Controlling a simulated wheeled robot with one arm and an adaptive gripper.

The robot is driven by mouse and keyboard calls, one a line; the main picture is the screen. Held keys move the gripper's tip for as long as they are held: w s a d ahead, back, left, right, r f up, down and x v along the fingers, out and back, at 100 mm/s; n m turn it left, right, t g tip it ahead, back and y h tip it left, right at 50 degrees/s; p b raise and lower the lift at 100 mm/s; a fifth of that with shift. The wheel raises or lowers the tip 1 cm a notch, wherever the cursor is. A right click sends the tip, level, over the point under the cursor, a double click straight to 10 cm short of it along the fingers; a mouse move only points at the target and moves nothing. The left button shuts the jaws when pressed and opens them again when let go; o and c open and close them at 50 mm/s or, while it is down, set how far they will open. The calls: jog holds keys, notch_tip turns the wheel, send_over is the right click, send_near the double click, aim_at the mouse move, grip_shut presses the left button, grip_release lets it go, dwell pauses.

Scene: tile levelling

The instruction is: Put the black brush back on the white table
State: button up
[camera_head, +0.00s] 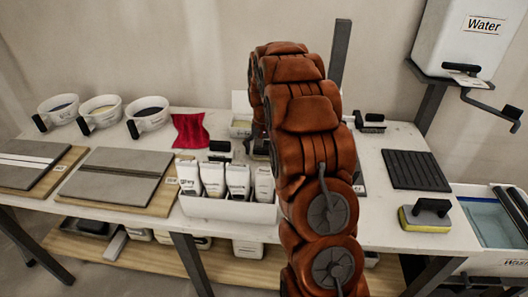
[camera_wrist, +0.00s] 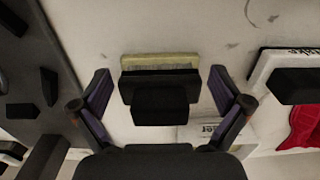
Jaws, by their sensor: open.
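In the wrist view, a black block-shaped thing with a pale yellow-green edge, seemingly the black brush (camera_wrist: 160,100), lies between the fingers of my gripper (camera_wrist: 160,74). The fingers are open, one on each side, with gaps between them and it. The white table (camera_wrist: 205,30) shows behind it; I cannot tell whether it touches the table. The white table (camera_head: 395,230) also shows in the head view, where my arm hides the gripper and most of the spot around it. A black-handled tool with a pale base (camera_head: 370,123) lies at the table's back right.
A red cloth (camera_head: 190,130), a holder of white tubes (camera_head: 228,210) and several white tubs stand left of my arm. A ribbed black mat (camera_head: 415,170) and a yellow sponge float (camera_head: 425,216) lie right. A water tank (camera_head: 465,40) and wash tub (camera_head: 490,220) are beyond.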

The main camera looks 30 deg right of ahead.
notch_tip(320, 180, up, 12)
jog(key=shift+r+b, duration=0.2)
jog(key=shift+b, duration=0.5)
dwell(0.4)
